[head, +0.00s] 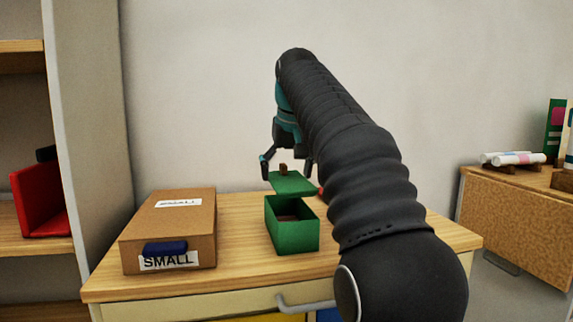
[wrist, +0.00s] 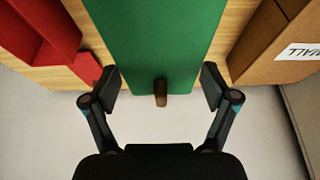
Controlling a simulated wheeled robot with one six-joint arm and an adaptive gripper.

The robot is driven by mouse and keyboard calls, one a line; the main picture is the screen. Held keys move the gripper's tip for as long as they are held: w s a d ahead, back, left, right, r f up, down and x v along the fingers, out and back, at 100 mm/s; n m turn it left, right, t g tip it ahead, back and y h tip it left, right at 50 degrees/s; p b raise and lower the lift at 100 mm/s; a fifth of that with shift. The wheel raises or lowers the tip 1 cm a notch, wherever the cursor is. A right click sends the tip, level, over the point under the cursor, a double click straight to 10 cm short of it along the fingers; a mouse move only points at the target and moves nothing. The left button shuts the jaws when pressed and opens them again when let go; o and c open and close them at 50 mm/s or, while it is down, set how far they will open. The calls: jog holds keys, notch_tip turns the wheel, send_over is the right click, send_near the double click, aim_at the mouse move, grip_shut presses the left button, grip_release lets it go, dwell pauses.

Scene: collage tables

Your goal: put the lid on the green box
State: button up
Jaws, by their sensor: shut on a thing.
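The green box (head: 292,238) stands open at the top on the wooden cabinet, with a dark inside. The flat green lid (head: 293,186) hangs in the air just above the box, roughly level, with a gap between them. A small brown knob (wrist: 160,94) stands on the lid. My gripper (head: 286,166) has its fingers spread wide on either side of the lid, shut on its two edges, with the knob between them. In the wrist view, the lid (wrist: 158,35) fills the middle, between the fingertips, and hides the box below.
A cardboard box (head: 168,228) marked SMALL, with a dark blue thing (head: 166,248) on it, stands left on the cabinet top (head: 237,262). A red object (wrist: 45,35), mostly hidden by my arm in the head view, lies on the other side. A shelf unit stands far left.

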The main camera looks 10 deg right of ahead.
jog(key=shift+f+b, duration=1)
jog(key=shift+f, duration=0.9)
jog(key=shift+s+f, duration=0.1)
jog(key=shift+f, duration=0.55)
dwell(0.9)
jog(key=o, duration=0.9)
jog(key=shift+r, duration=0.1)
jog(key=shift+r+p, duration=1.2)
jog(key=shift+p, duration=0.25)
jog(key=shift+r, duration=2.2)
